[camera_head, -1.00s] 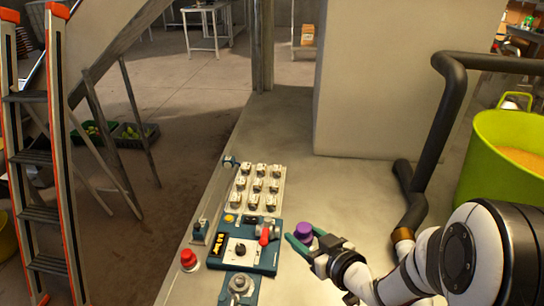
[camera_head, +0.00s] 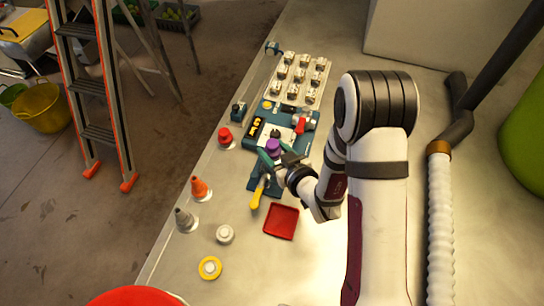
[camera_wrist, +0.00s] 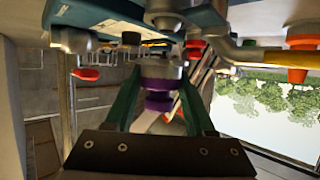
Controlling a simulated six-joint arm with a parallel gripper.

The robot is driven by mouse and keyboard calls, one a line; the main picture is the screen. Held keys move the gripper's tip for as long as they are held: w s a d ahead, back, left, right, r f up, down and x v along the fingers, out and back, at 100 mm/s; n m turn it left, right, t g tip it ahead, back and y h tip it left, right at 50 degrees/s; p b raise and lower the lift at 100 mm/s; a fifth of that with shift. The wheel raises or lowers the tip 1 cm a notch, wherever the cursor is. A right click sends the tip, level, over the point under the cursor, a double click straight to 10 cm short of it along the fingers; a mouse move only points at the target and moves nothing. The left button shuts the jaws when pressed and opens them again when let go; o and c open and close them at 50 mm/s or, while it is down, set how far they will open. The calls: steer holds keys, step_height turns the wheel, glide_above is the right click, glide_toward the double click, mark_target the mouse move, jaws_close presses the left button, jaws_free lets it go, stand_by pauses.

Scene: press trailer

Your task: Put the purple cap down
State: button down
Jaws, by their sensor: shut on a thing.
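The purple cap (camera_head: 273,146) is between the two teal fingers of my gripper (camera_head: 268,156), over the teal control panel (camera_head: 291,151) in the head view. In the wrist view, the fingers of my gripper (camera_wrist: 161,100) close on the cap (camera_wrist: 158,103) from both sides. A grey round part (camera_wrist: 162,72) shows right by the cap there. I cannot tell whether the cap touches the panel below it.
A yellow-handled lever (camera_head: 256,194) sticks out just below my gripper. A red tray (camera_head: 281,222), an orange cone (camera_head: 200,189), a grey cone (camera_head: 185,221), a white knob (camera_head: 225,234) and a yellow ring (camera_head: 210,268) stand nearer. A red button (camera_head: 225,136) is left of the panel.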

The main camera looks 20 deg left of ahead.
mark_target(272, 158)
steer(key=shift+a+f, duration=0.15)
steer(key=shift+f, duration=1.75)
steer(key=shift+c, duration=1.2)
jaws_free()
